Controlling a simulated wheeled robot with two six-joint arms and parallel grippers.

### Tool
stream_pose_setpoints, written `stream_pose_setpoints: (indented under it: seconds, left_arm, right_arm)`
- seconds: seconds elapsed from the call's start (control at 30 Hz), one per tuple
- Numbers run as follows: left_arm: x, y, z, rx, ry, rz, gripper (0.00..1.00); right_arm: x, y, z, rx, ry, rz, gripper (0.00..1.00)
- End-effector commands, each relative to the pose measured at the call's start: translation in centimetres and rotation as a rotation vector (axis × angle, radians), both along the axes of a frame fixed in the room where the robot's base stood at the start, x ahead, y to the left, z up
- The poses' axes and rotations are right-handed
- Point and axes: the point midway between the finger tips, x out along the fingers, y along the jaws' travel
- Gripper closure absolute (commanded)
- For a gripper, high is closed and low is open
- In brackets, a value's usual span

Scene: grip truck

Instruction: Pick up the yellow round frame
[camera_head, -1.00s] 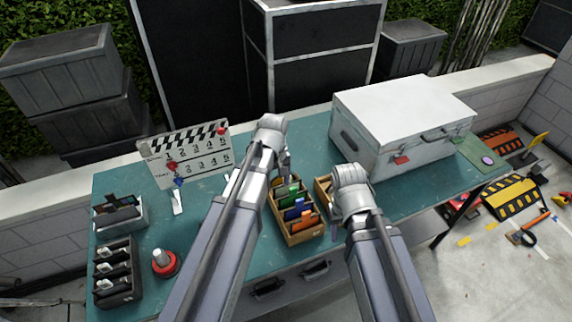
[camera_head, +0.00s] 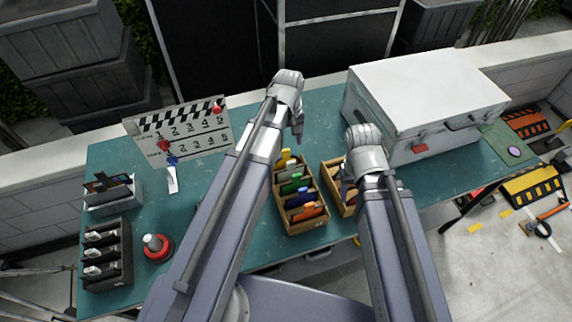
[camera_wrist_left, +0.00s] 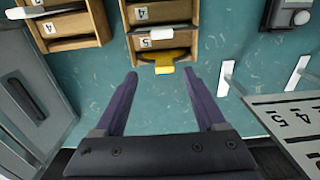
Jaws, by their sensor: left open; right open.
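A yellow piece (camera_head: 287,157) stands at the far end of a wooden box (camera_head: 303,228) of coloured pieces; only its upper part shows, so I cannot tell whether it is round. In the left wrist view the yellow piece (camera_wrist_left: 165,62) sticks out at the box's near edge, just ahead of my left fingertips and roughly between them. My left gripper (camera_head: 298,130) is open and empty, above the table behind the box. My right gripper (camera_head: 346,178) is open above a second wooden box (camera_head: 334,195), partly hidden by its own wrist.
A large white case (camera_head: 430,90) stands at the right of the teal table (camera_head: 225,190). A clapperboard (camera_head: 180,130) stands at left. Dark and grey trays (camera_head: 107,255) and a red-based object (camera_head: 158,247) are at the left edge. Green, blue and orange pieces crowd the box.

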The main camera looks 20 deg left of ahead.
Motion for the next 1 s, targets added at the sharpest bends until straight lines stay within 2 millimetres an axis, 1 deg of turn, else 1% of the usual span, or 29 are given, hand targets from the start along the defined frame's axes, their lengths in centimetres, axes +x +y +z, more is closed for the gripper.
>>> stream_pose_setpoints:
  seconds: [0.03,0.2,0.37,0.6,0.7,0.8,1.0]
  left_arm:
    - [0.0,0.0,-0.8,0.000,0.000,0.000,0.28]
    - [0.0,0.1,-0.7,0.000,0.000,0.000,0.28]
    - [0.1,0.3,-1.6,0.000,0.000,0.001,0.28]
    - [0.5,1.1,-4.6,0.000,0.000,0.001,0.28]
    - [0.4,1.0,-5.6,0.000,0.000,0.000,0.28]
    - [0.4,1.0,-6.0,0.000,0.000,0.000,0.28]
    - [0.4,1.0,-5.8,0.000,0.000,0.000,0.28]
  right_arm:
    - [0.0,0.0,-0.8,0.000,0.000,0.001,0.51]
    - [0.0,0.0,-0.7,-0.001,0.000,0.002,0.51]
    - [0.0,0.0,-1.6,-0.001,0.000,0.003,0.51]
    - [0.0,0.0,-4.5,-0.001,0.000,0.003,0.51]
    - [0.0,0.0,-5.6,-0.001,0.000,0.003,0.51]
    - [0.0,0.0,-6.0,-0.001,0.000,0.002,0.51]
    - [0.0,0.0,-5.8,-0.001,0.000,0.002,0.51]
